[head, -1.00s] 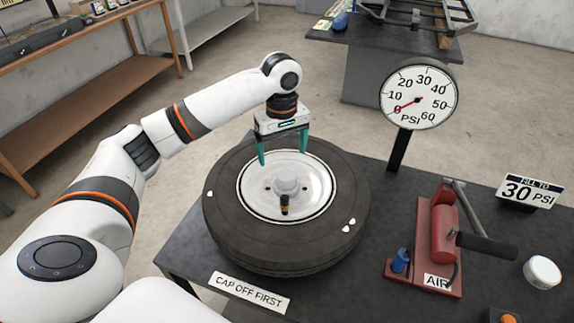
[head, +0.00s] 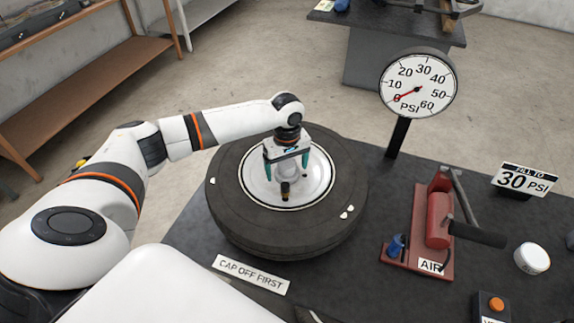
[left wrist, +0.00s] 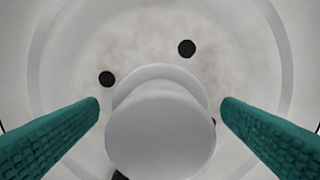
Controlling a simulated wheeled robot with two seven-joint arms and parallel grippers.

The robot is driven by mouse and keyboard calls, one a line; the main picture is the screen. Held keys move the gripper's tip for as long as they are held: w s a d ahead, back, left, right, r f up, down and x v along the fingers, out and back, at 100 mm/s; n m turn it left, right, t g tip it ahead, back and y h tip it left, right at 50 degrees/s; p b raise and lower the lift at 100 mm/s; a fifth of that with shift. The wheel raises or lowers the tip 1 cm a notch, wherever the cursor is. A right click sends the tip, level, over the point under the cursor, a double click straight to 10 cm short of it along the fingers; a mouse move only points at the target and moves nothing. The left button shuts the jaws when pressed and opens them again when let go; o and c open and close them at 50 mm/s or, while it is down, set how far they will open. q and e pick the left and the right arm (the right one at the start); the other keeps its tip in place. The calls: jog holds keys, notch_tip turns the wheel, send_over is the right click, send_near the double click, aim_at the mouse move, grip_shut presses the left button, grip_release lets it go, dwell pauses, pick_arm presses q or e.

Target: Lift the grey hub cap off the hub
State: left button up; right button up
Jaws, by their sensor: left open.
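The grey hub cap (head: 287,172) is a pale round knob at the centre of the wheel's white hub (head: 313,188). In the left wrist view the cap (left wrist: 160,135) shows large in the lower middle, with dark holes in the hub around it. My left gripper (head: 287,169) is over the hub, its two teal fingers pointing down on either side of the cap. In the left wrist view the fingers are open, with a clear gap to the cap on both sides. The gripper body partly hides the far part of the hub. My right gripper is not in view.
The tyre (head: 235,215) lies flat on the dark table. To the right are a gauge (head: 417,84) reading about 0, a red air pump (head: 438,220), a sign (head: 527,180) and a white tub (head: 532,258).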

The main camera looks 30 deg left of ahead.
aim_at(287, 162)
pick_arm(q)
jog(key=shift+f, duration=0.3)
jog(key=c, duration=1.1)
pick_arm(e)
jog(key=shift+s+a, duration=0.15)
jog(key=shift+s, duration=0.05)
pick_arm(q)
jog(key=shift+r, duration=0.1)
jog(key=shift+r, duration=0.3)
notch_tip(287, 162, up, 10)
jog(key=shift+f+b, duration=0.15)
jog(key=shift+b, duration=0.55)
notch_tip(287, 162, up, 4)
jog(key=p, duration=0.6)
jog(key=shift+r, duration=0.25)
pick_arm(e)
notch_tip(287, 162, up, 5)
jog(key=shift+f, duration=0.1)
